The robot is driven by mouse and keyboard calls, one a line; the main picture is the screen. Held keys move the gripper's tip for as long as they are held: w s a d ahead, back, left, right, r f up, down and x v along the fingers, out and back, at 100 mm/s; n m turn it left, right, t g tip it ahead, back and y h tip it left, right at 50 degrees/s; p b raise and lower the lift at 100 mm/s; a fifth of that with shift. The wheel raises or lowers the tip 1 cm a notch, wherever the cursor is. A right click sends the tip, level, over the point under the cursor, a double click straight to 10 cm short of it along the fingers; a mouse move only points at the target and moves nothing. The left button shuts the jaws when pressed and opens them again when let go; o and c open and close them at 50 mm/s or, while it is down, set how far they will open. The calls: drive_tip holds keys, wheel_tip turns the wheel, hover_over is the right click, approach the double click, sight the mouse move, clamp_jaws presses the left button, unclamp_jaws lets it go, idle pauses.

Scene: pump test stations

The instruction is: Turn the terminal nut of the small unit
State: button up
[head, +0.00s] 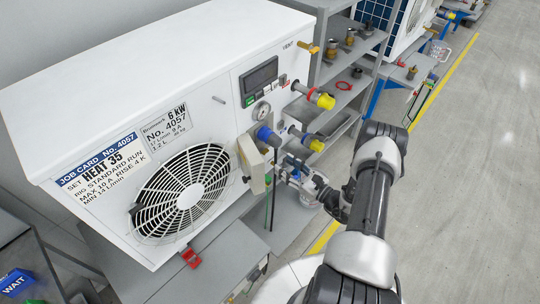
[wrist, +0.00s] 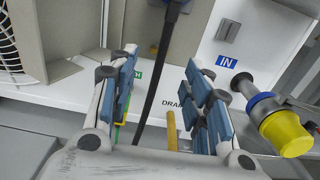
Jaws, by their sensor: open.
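The white pump unit (head: 130,100) carries plates reading 6 kW and No. 4057. I cannot tell whether it is the small unit. My gripper (head: 288,168) is at the unit's right front, below its gauge. In the wrist view my gripper (wrist: 160,65) is open, its blue-padded fingers apart. A black cable (wrist: 158,85) runs down between them in the picture; neither finger visibly grips it. A green label (wrist: 137,74) is partly hidden by the left finger. A green-yellow wire (wrist: 117,132) shows below it. I cannot make out a terminal nut in either view.
A yellow-capped pipe (wrist: 287,133) sticks out right of my fingers, near the IN label (wrist: 227,62). A yellow handle (wrist: 172,130) is near the DRAIN text. A beige box (head: 251,163) juts from the unit. Grey shelves (head: 340,90) stand behind; the floor (head: 470,190) at right is clear.

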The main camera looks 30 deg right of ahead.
sight(265, 151)
drive_tip(key=b+x, duration=0.1)
drive_tip(key=x, duration=0.7)
drive_tip(key=shift+w+a, duration=0.1)
drive_tip(key=shift+w, duration=0.1)
drive_tip(key=shift+f, duration=0.1)
drive_tip(key=c, duration=1.1)
